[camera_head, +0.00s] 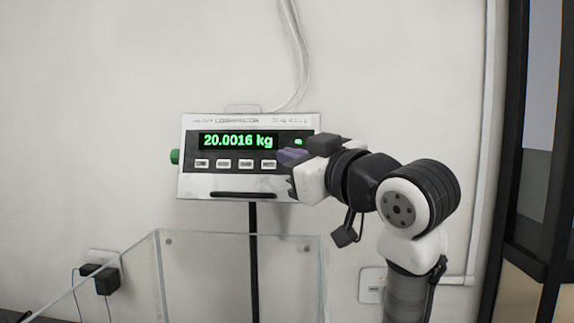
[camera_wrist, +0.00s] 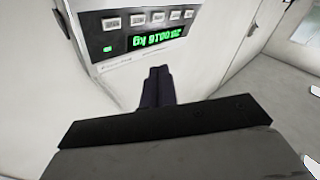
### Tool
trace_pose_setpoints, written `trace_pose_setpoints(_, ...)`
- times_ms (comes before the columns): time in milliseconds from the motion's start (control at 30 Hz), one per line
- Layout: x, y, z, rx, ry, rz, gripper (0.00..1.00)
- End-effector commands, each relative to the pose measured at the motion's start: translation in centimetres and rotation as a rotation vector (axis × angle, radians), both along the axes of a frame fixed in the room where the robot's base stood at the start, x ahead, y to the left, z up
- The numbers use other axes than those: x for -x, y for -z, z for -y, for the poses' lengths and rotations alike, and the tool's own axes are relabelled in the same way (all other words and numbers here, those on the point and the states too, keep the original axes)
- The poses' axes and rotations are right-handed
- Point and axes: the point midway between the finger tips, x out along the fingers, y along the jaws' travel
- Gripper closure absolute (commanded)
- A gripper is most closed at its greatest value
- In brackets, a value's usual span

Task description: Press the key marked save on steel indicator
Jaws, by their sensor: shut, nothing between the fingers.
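The steel indicator (camera_head: 225,184) is a wall-side box with a black display reading 20.0016 kg in green. A row of small pale keys (camera_head: 224,163) sits below the display; their labels are too small to read, so I cannot tell which is save. My gripper (camera_head: 290,156) is shut and empty at the right end of the panel, covering that end of the key row. In the wrist view the indicator (camera_wrist: 100,45) appears upside down with five keys (camera_wrist: 157,17). The shut fingertips (camera_wrist: 158,70) show below its display there; contact with the panel cannot be told.
The indicator is on a dark post (camera_head: 253,260) behind a clear-walled enclosure (camera_head: 200,236). A green knob (camera_head: 174,156) sticks out at its left side. A cable (camera_head: 300,60) runs up the pale wall. A dark-framed opening stands at far right.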

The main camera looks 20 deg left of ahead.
Motion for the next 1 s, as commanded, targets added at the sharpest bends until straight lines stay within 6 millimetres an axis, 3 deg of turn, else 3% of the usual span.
trace_pose_setpoints(433, -0.8, 0.3, -0.2, -0.001, -0.001, -0.003, 1.0)
trace_pose_setpoints(1000, -7.3, 2.2, -2.1, 0.001, -0.001, -0.001, 1.0)
